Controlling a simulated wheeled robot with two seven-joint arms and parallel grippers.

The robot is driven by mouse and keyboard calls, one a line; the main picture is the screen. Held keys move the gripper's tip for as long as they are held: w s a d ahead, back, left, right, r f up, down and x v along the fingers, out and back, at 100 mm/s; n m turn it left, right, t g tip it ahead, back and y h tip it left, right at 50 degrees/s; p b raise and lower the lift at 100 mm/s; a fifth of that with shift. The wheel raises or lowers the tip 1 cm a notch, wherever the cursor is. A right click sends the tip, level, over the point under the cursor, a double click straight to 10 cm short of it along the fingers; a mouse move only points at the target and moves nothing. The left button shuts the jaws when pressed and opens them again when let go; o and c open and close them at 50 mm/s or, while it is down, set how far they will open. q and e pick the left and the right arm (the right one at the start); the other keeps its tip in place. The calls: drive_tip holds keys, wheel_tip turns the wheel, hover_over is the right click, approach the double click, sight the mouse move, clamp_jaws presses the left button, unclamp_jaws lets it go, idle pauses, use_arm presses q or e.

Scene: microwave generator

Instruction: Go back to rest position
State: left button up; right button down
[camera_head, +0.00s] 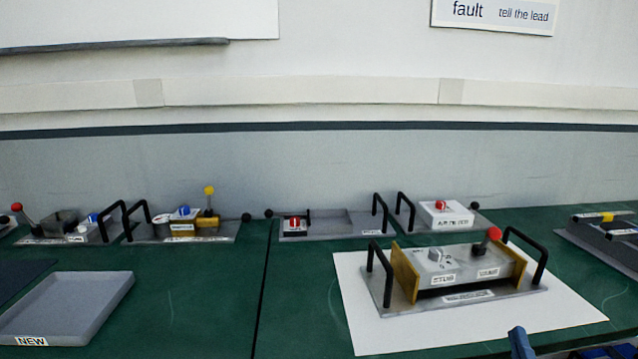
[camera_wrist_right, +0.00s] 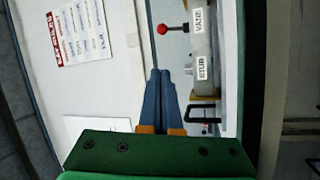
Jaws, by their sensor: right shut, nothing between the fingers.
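My right gripper (camera_head: 519,340) shows only in part at the bottom right edge of the head view, low in front of the white mat. In the right wrist view, its two blue fingers (camera_wrist_right: 159,78) are together with nothing between them. The unit labelled STUB and VANE (camera_head: 458,263) stands on the white mat (camera_head: 400,335), with a red-knobbed lever and black handles. It also shows in the right wrist view (camera_wrist_right: 203,45), to the right of the fingers and apart from them. My left gripper is not in view.
Several units line the back of the green bench, including one with a yellow knob (camera_head: 209,190) and a white-topped one (camera_head: 446,215). An empty grey tray (camera_head: 118,290) labelled NEW lies at left. The bench between tray and mat is clear. Another unit (camera_head: 610,232) stands at far right.

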drive_tip(key=s+a+f+m+g+y, duration=0.1)
drive_tip(key=s+a+f+m+g, duration=0.25)
drive_tip(key=f, duration=0.35)
drive_tip(key=s+a+f+m+g+y, duration=0.1)
drive_tip(key=s+a+f+m+g, duration=0.1)
drive_tip(key=f+g, duration=0.3)
drive_tip(key=s+a+f+m+g+y, duration=0.1)
drive_tip(key=s+a+f+m+g, duration=0.15)
drive_tip(key=f, duration=0.55)
drive_tip(key=s+a+f+m+g+y, duration=0.1)
drive_tip(key=s+a+f+g+y, duration=0.35)
drive_tip(key=s, duration=0.55)
wheel_tip(320, 180, down, 16)
drive_tip(key=s+a+g+h, duration=0.2)
drive_tip(key=s+d+f+g, duration=0.1)
drive_tip(key=s+d+f, duration=0.1)
drive_tip(key=s+f, duration=0.8)
drive_tip(key=shift+s+d, duration=0.2)
drive_tip(key=shift+s, duration=0.7)
